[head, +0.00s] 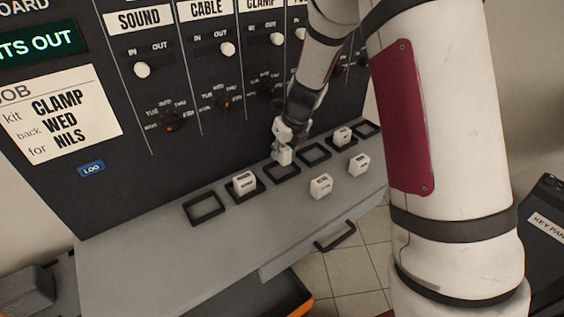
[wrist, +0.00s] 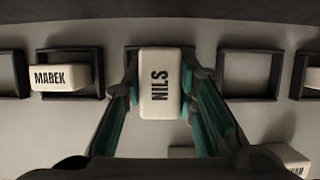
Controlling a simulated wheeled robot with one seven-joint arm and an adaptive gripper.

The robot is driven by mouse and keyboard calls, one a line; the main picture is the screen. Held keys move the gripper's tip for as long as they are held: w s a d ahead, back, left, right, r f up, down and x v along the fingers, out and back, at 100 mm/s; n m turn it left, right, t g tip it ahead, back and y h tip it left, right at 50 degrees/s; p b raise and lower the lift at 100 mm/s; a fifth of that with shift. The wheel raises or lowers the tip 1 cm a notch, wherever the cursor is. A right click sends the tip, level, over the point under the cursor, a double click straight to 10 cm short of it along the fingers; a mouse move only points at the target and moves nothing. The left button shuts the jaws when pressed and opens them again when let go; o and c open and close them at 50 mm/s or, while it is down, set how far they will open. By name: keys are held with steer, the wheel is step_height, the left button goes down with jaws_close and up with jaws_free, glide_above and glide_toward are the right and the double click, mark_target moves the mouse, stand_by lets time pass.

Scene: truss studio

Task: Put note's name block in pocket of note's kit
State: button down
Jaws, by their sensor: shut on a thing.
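The note (head: 60,117) on the dark board reads kit CLAMP, back WED, for NILS. My gripper (head: 284,148) is shut on the white NILS block (wrist: 160,88). Its name faces the wrist camera, and teal finger pads grip both sides. The block also shows in the head view (head: 285,156), above the third pocket from the left (head: 282,172), below the CLAMP column (head: 262,4). In the wrist view the block covers much of this pocket. Whether its bottom touches the pocket cannot be told.
The MAREK block (wrist: 60,77) sits at the second pocket. Another block (head: 342,135) sits in a pocket farther right. Two loose blocks (head: 320,186) (head: 358,164) stand on the grey shelf in front. Empty pockets flank these (head: 204,208) (head: 314,154). Knobs project from the board above.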

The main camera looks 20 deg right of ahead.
mark_target(282, 162)
steer(key=shift+f+p, duration=0.3)
steer(key=shift+f, duration=2.05)
steer(key=shift+f, duration=0.15)
steer(key=c, duration=1.6)
jaws_free()
